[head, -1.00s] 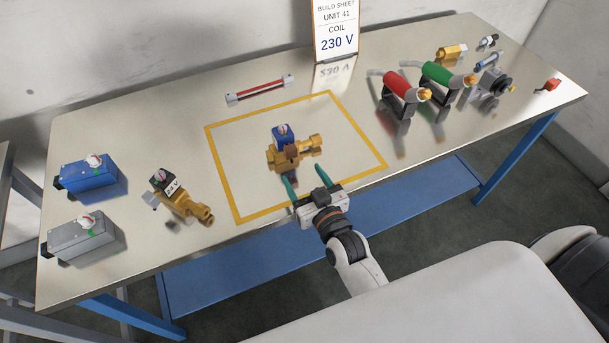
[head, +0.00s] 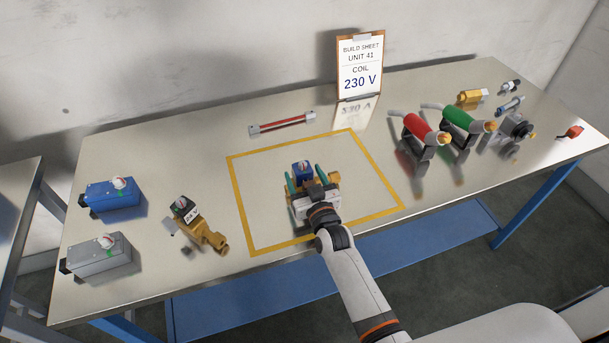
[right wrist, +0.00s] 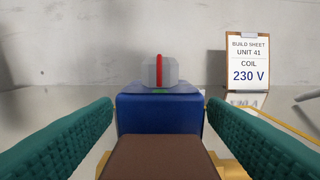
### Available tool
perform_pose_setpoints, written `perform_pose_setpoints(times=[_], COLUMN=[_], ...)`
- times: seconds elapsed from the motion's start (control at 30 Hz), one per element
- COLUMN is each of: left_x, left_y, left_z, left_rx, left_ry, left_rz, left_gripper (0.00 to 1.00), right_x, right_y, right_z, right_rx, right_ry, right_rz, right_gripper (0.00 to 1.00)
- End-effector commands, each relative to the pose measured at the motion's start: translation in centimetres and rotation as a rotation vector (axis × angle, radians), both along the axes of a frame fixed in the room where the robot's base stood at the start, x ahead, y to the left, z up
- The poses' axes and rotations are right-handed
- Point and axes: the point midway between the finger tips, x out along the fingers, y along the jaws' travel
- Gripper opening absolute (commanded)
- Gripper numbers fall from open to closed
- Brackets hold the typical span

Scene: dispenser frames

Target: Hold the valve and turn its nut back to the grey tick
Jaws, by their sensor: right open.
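The valve is a brass body (head: 334,178) with a blue coil (head: 302,168) on top. It stands inside the yellow outlined square on the table. In the right wrist view the coil (right wrist: 160,112) is straight ahead, with a pale grey nut (right wrist: 159,73) on its top bearing an upright red mark. A brown block (right wrist: 158,158) is in front of the coil, low between the fingers. My right gripper (head: 306,173) is open, with one green finger on each side of the valve; gaps to the coil show. I cannot make out a grey tick. My left gripper is not in view.
A second valve (head: 198,226) with a black coil lies left of the square (head: 240,200). A blue box (head: 112,196) and a grey box (head: 100,258) stand further left. Red (head: 424,130) and green (head: 466,118) tools stand right. A build sheet (head: 360,68) reads 230 V.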

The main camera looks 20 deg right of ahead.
Motion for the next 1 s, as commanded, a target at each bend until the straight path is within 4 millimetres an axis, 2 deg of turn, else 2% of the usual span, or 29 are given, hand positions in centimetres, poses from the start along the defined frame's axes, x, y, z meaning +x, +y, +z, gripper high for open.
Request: perform_pose_setpoints(times=[0.33,0.73,1.0], left_x=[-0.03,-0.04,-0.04], left_y=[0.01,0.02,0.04], left_z=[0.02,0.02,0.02], left_rx=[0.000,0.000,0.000], left_ry=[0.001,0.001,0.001], left_rz=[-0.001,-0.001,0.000], left_gripper=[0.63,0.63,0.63], right_x=[0.39,0.36,0.35], right_y=[0.02,0.03,0.03], right_z=[0.02,0.00,-0.01], right_rx=[0.000,0.000,0.000], right_ry=[0.000,0.000,0.001], right_rz=[0.000,0.000,0.000], right_gripper=[0.67,0.02,0.01])
